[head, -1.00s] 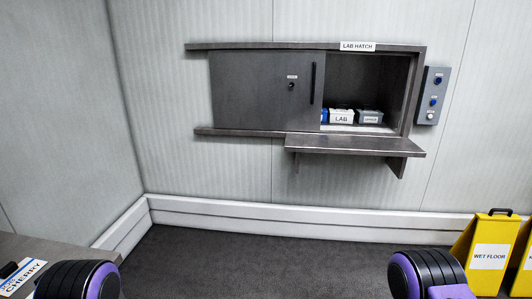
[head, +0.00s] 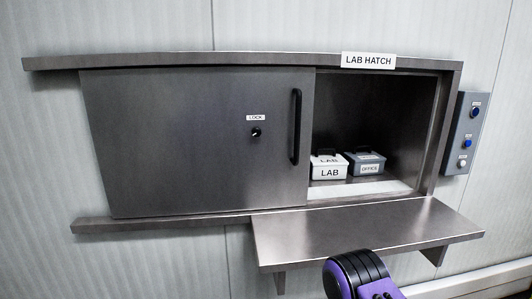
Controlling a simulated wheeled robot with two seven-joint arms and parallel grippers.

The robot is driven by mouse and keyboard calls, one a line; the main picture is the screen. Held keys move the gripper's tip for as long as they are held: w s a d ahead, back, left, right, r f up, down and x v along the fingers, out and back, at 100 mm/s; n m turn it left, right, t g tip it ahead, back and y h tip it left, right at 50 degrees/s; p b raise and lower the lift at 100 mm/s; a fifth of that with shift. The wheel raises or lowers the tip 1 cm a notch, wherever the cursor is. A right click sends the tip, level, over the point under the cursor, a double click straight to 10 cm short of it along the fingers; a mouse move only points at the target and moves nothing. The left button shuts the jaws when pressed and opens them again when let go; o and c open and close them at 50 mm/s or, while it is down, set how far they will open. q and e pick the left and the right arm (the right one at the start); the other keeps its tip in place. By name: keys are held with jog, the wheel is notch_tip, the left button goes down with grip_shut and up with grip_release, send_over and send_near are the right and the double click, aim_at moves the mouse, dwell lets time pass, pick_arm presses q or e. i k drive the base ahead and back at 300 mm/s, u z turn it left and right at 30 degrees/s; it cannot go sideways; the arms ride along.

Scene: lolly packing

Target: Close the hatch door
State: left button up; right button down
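The grey sliding hatch door (head: 190,150) stands at the left of the lab hatch in the head view. It has a vertical black handle (head: 296,127) near its right edge and a round lock (head: 256,132). The right part of the opening (head: 385,110) is uncovered. Inside it sit a white box marked LAB (head: 329,171) and a grey box marked OFFICE (head: 370,169). A purple and black part of my arm shows at the bottom, below the shelf. Neither gripper's fingers are in view.
A metal shelf (head: 365,232) sticks out below the opening. A grey panel with several buttons (head: 466,132) is on the wall to the right. Metal rails (head: 150,60) run above and below the door. The wall around is bare.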

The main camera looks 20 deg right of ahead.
aim_at(171, 141)
jog(key=i, duration=0.8)
jog(key=u, duration=2.6)
jog(key=i, duration=0.65)
jog(key=z, duration=2.15)
